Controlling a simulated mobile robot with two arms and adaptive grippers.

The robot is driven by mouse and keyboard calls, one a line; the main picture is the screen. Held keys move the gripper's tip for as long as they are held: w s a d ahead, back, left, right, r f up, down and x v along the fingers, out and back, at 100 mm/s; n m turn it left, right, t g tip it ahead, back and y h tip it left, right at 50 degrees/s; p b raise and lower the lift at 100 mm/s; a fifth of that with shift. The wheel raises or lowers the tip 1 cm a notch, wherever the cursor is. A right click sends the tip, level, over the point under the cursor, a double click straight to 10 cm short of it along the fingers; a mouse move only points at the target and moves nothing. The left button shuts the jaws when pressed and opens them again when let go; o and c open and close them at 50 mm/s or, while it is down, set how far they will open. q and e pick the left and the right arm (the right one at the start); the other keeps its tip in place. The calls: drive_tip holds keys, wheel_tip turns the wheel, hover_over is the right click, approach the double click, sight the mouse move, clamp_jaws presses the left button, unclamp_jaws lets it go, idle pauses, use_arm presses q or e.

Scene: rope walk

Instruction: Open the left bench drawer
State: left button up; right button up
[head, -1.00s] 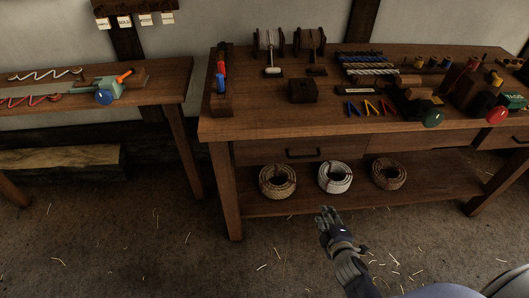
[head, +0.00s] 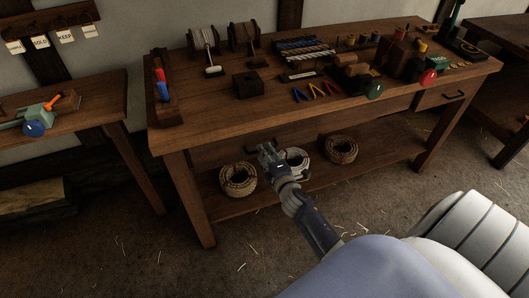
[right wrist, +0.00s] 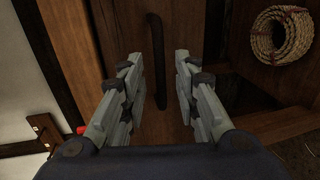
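The left bench drawer (head: 218,156) is a wooden front under the workbench top (head: 178,137), and it looks closed. In the right wrist view the dark bar handle (right wrist: 156,55) shows on the drawer front (right wrist: 188,22). There my right gripper (right wrist: 158,64) is open, with one finger on each side of the handle in the picture. I see a gap between each finger and the handle, and I cannot tell how far in front of it the fingertips are. My left gripper is not in view.
Rope coils lie on the shelf below: one at left (head: 238,180), a white one (head: 293,163) partly behind my gripper, one at right (head: 341,149). A second drawer handle (head: 453,96) is at the right. Tools crowd the bench top. The floor in front has only straw.

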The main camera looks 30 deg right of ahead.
drive_tip(key=shift+x, duration=0.9)
clamp_jaws()
drive_tip(key=shift+s+f, duration=0.1)
drive_tip(key=shift+s, duration=0.05)
